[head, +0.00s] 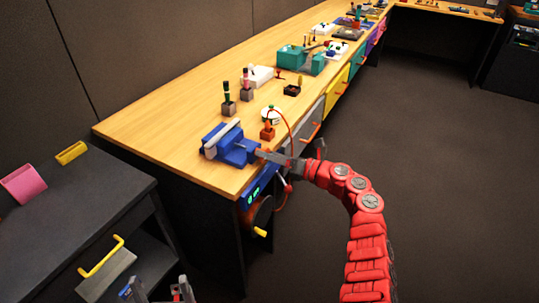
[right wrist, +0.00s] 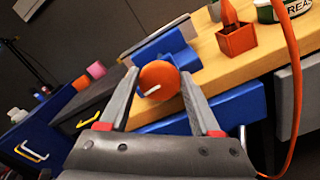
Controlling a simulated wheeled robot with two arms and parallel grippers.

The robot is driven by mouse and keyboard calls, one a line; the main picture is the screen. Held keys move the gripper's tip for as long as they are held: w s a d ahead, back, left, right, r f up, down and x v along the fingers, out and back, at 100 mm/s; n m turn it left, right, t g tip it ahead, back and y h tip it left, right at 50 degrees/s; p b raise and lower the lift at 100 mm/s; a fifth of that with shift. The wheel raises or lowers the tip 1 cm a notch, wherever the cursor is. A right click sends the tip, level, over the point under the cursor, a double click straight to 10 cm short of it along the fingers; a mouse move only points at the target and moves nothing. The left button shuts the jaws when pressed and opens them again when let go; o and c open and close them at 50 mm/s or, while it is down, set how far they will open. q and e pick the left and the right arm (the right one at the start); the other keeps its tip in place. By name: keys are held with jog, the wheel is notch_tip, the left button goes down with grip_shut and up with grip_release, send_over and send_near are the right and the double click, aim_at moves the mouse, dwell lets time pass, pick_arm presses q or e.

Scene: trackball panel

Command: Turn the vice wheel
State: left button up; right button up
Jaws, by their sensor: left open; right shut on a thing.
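The blue vice (head: 222,140) with a grey jaw bar sits at the near corner of the wooden workbench. It also shows in the right wrist view (right wrist: 172,46). Its orange round wheel (right wrist: 160,78) has a small pale handle and faces my right wrist camera. My right gripper (head: 264,154) is at the vice's front side. In the right wrist view its two fingers (right wrist: 158,88) are shut on the wheel, one on each side. My left gripper (head: 158,289) is open and empty at the bottom edge of the head view, away from the vice.
A red-orange box (head: 267,132) and a grease tin (head: 271,115) stand beside the vice, with a red cable hanging over the bench edge. A dark disc with a yellow handle (head: 261,233) is below the bench top. A dark cabinet (head: 60,225) stands at left. Floor at right is clear.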

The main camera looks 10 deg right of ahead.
jog(key=o, duration=1.3)
jog(key=shift+o, duration=0.2)
jog(key=b+v, duration=0.1)
jog(key=v, duration=1.6)
jog(key=shift+d, duration=0.15)
jog(key=shift+s, duration=0.1)
